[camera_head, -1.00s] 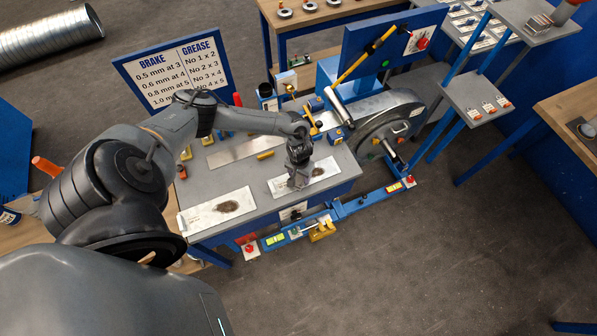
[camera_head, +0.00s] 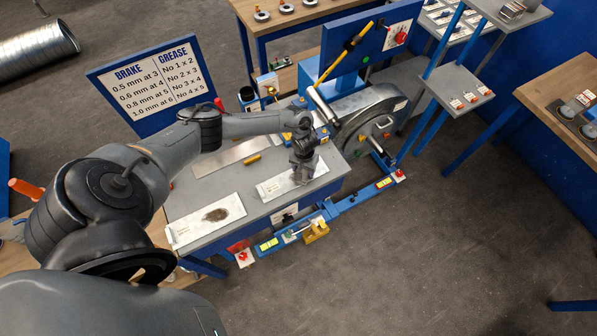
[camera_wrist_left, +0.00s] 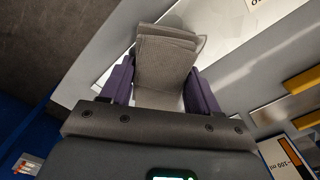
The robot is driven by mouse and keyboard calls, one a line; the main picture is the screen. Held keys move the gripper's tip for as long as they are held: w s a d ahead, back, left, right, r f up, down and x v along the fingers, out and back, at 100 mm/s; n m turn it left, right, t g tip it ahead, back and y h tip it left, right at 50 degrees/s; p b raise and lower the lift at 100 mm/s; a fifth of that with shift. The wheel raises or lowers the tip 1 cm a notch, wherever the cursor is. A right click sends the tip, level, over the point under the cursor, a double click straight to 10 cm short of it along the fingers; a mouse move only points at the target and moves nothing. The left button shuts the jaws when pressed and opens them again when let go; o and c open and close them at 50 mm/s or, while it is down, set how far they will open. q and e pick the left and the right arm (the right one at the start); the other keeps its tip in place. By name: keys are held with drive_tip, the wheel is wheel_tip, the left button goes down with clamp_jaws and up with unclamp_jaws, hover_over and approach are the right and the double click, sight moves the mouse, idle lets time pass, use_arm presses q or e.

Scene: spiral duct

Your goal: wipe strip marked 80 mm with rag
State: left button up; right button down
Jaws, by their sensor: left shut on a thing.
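My left gripper (camera_head: 303,176) is shut on a folded grey-brown rag (camera_wrist_left: 165,62), which shows between the purple fingers in the left wrist view. The gripper points down over the right end of a pale strip (camera_head: 272,188) on the grey bench top. The gripper and rag hide part of this strip, and contact is hard to judge. A second pale strip (camera_head: 185,231) lies to the left with a dark smudge (camera_head: 216,214). The strips' printed marks are too small to read, so I cannot tell which is 80 mm. My right gripper is not in view.
A bare metal strip (camera_head: 228,158) and a yellow block (camera_head: 252,158) lie behind. A brake-and-grease sign (camera_head: 155,80) stands at the back left. A large grey wheel housing (camera_head: 372,105) is right of the bench, and a blue rail (camera_head: 335,212) runs along its front.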

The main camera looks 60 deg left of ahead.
use_arm(q)
drive_tip(key=shift+w+d+f+b, duration=0.15)
drive_tip(key=shift+w+b, duration=0.6)
drive_tip(key=shift+w, duration=1.55)
drive_tip(key=shift+s, duration=0.1)
drive_tip(key=shift+s+r+p, duration=0.25)
drive_tip(key=shift+s+p, duration=0.1)
drive_tip(key=shift+p, duration=0.5)
drive_tip(key=shift+s+p, duration=1)
drive_tip(key=shift+p, duration=0.1)
drive_tip(key=shift+s+f+p, duration=0.1)
drive_tip(key=shift+s+p, duration=0.35)
drive_tip(key=shift+s, duration=0.05)
drive_tip(key=shift+s+a+p, duration=0.2)
drive_tip(key=shift+s+p, duration=0.65)
drive_tip(key=shift+p, duration=0.2)
drive_tip(key=shift+s+p, duration=0.9)
drive_tip(key=shift+s, duration=0.2)
